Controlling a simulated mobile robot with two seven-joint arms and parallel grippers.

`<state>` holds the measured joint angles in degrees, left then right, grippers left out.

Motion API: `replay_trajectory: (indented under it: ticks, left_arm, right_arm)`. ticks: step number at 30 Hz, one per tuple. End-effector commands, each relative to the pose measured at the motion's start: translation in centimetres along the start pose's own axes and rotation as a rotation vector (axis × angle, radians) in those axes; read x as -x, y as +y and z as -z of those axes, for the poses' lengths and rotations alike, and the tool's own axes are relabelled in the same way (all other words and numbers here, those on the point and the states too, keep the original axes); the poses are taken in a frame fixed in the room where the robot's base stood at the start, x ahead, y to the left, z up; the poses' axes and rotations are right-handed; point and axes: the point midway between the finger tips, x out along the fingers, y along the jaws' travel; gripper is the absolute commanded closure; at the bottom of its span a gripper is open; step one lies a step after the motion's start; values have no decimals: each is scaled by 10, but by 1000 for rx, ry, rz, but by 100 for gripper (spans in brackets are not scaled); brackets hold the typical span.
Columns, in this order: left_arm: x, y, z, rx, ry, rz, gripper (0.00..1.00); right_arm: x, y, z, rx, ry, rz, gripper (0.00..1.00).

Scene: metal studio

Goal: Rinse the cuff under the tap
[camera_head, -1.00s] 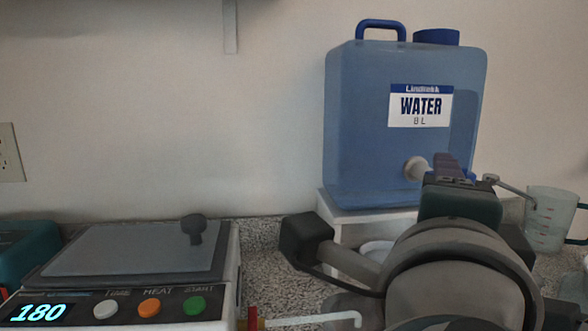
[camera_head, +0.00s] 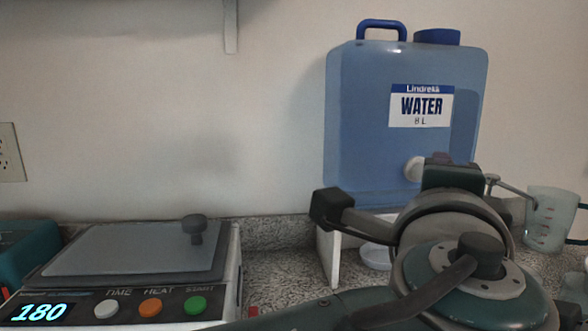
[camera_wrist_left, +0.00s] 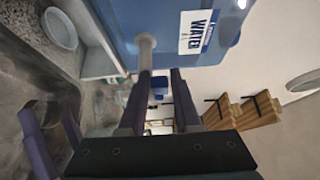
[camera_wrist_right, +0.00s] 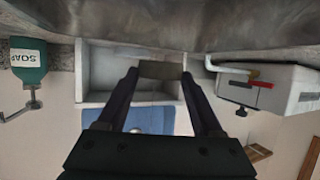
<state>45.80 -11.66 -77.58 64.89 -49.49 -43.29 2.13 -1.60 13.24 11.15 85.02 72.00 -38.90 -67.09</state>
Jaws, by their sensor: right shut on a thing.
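The tap (camera_head: 413,170) is a pale spout low on the front of the blue water jug (camera_head: 350,120); it also shows in the left wrist view (camera_wrist_left: 146,50). A small blue part (camera_wrist_left: 160,84), probably its handle, appears between my left fingertips. My left gripper (camera_wrist_left: 160,75) is open close to the tap; I cannot tell if it touches. In the head view my arm hides most of it. My right gripper (camera_wrist_right: 160,75) is shut on a dark grey-brown piece, apparently the cuff (camera_wrist_right: 160,70). Neither the right gripper nor the cuff is clear in the head view.
The jug stands on a white stand (camera_head: 328,258) on the speckled counter. A white dish (camera_wrist_left: 60,28) lies beside the stand. A hot-plate unit (camera_head: 130,285) is at left. A measuring cup (camera_head: 548,220) stands at right. A soap bottle (camera_wrist_right: 28,62) shows in the right wrist view.

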Motion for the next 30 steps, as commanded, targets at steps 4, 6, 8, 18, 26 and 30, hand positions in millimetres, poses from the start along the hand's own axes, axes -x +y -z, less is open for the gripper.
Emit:
replay_trajectory:
  ticks: [4, 6, 8, 18, 26, 30]
  left_arm:
    - [0, 0, 0, 0, 0, 0, 87]
    - [0, 0, 0, 0, 0, 0, 95]
    - [0, 0, 0, 0, 0, 0, 100]
    - [0, 0, 0, 0, 1, -1, 100]
    - [-5, 1, -6, -1, 128, -2, 100]
    - [-8, 1, -7, 0, 204, -3, 100]
  right_arm:
    - [0, 0, 0, 0, 0, 0, 86]
    - [0, 0, 0, 0, 0, 0, 86]
    - [0, 0, 0, 0, 0, 0, 86]
    - [0, 0, 0, 0, 0, 0, 86]
    - [0, 0, 0, 0, 0, 0, 86]
    - [0, 0, 0, 0, 0, 0, 86]
